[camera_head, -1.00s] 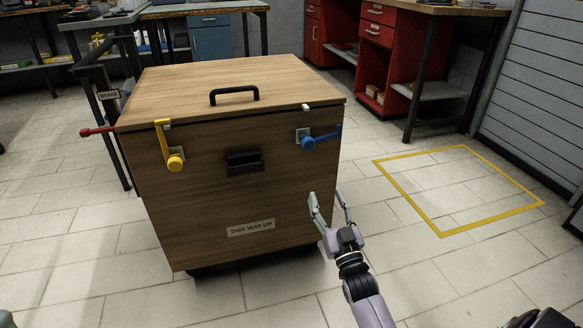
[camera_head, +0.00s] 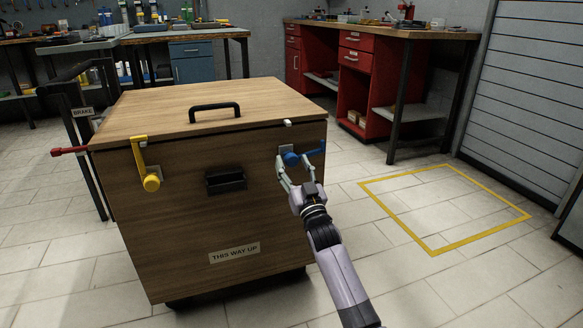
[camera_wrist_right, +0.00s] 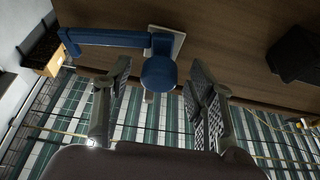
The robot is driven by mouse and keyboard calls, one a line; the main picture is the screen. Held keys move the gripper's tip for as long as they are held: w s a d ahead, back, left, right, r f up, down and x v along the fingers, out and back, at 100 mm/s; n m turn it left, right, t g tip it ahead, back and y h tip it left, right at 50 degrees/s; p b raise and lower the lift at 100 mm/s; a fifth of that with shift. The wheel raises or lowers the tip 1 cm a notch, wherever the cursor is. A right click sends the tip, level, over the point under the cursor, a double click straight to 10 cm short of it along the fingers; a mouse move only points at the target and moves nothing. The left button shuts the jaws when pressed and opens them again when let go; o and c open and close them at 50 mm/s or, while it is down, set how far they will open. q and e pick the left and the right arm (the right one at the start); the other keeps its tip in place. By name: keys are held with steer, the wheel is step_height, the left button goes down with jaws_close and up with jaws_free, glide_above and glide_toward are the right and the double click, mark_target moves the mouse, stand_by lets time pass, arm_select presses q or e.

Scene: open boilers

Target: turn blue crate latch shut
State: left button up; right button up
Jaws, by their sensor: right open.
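The blue latch (camera_head: 292,158) is on the upper right of the wooden crate's front (camera_head: 190,225). Its arm points right and slightly up. In the right wrist view the blue latch (camera_wrist_right: 158,73) has its round hub between and just beyond my fingertips, with its arm reaching left. My right gripper (camera_head: 286,170) is open at the hub, one finger on each side; I cannot tell whether it touches. It also shows in the right wrist view (camera_wrist_right: 160,85). A yellow latch (camera_head: 150,180) on the crate's front left stands upright against the lid. My left gripper is out of view.
The crate's lid (camera_head: 150,105) is down and has a black handle (camera_head: 215,108). A red lever (camera_head: 70,151) sticks out at the left by a BRAKE sign. A yellow floor outline (camera_head: 440,248) lies on clear tiles at the right. Red cabinets (camera_head: 355,75) stand behind.

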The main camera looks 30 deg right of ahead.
steer(key=shift+x, duration=0.9)
jaws_close()
